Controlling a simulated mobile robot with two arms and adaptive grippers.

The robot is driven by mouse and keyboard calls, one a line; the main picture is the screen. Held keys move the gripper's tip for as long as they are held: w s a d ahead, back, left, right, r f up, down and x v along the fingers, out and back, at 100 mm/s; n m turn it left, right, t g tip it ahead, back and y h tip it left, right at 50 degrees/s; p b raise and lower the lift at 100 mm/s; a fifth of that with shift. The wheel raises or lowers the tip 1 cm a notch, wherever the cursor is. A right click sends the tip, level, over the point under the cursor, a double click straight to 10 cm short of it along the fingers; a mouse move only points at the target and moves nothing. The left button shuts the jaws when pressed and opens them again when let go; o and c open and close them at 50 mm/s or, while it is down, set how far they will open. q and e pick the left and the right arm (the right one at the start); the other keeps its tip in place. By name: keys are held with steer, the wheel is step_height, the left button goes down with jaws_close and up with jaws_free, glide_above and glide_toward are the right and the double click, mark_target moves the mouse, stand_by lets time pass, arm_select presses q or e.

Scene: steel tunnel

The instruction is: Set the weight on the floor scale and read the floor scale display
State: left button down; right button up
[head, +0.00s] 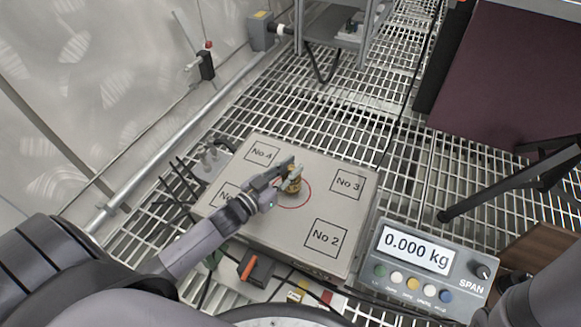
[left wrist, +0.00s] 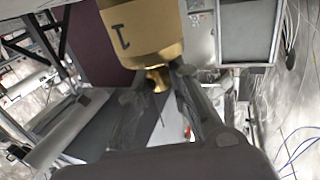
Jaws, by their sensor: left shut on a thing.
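The brass weight (head: 291,188) is over the plate of the floor scale (head: 228,172) in the head view, at the red circle (head: 301,206) in the middle. My left gripper (head: 287,176) is shut on it. In the left wrist view the fingers (left wrist: 166,85) close around the knob of the weight (left wrist: 140,35), whose body bears a dark mark. I cannot tell whether its base touches the plate. The floor scale display (head: 415,250) reads 0.000 kg. My right gripper is out of view.
The plate's corners carry squares marked No 2 (head: 326,238), No 3 and No 4; a further square is partly hidden by my left arm. Cables lie left of the scale on the grating floor (head: 400,150). A dark maroon panel (head: 505,80) stands at the upper right.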

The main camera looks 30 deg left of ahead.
arm_select(q)
steer(key=c, duration=1.9)
jaws_free()
steer(key=shift+c, duration=0.2)
steer(key=o, duration=0.5)
steer(key=shift+c, duration=0.2)
steer(key=shift+r, duration=0.1)
